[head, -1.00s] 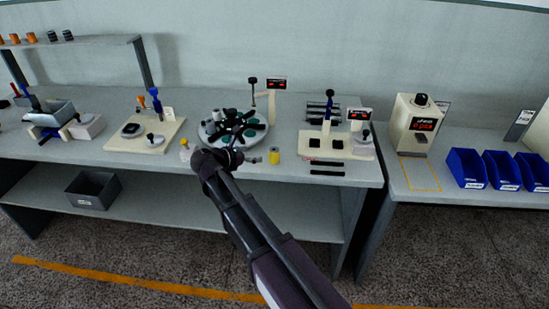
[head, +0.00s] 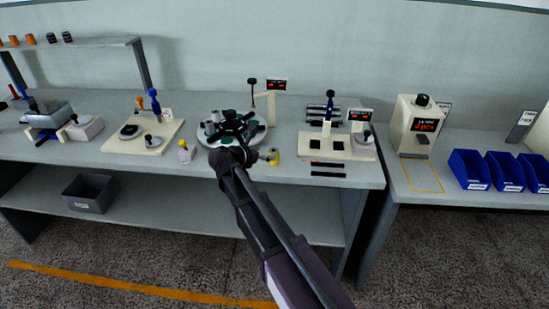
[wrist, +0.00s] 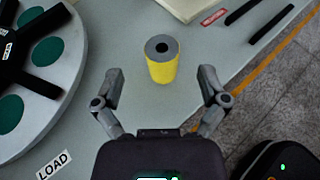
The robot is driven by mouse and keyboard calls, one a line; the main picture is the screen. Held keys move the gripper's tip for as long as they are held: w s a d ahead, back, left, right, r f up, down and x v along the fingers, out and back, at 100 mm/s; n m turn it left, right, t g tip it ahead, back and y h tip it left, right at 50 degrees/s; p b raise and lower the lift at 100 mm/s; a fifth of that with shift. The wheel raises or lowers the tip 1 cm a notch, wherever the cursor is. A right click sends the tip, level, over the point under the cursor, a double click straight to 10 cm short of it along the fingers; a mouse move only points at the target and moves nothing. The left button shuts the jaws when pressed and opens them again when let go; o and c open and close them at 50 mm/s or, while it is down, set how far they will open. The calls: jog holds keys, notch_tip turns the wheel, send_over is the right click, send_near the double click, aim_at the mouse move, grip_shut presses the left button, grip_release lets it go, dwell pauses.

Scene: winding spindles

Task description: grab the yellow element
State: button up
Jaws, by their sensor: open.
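The yellow element is a short upright cylinder with a grey top and a dark centre hole. It stands on the grey bench in the wrist view (wrist: 162,68) and right of the round turntable in the head view (head: 275,158). My gripper (wrist: 161,78) is open and empty, its two fingers spread to the left and right of the cylinder's near side. A gap shows between each finger and the cylinder. In the head view my gripper (head: 265,156) is close beside the element's left side and partly hidden by my wrist.
The turntable (wrist: 75,65) with dark spokes and green pads is close on the left. A cream fixture (head: 349,150) and black strips (head: 327,174) lie to the right. The bench's front edge is near. A small white-and-yellow item (head: 186,153) stands left of my arm.

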aim_at(270, 153)
jog(key=shift+b+x, duration=0.95)
jog(key=shift+x, duration=1.45)
jog(key=shift+s+f, duration=0.1)
jog(key=shift+f, duration=0.05)
jog(key=shift+c, duration=0.2)
jog(key=c, duration=1.2)
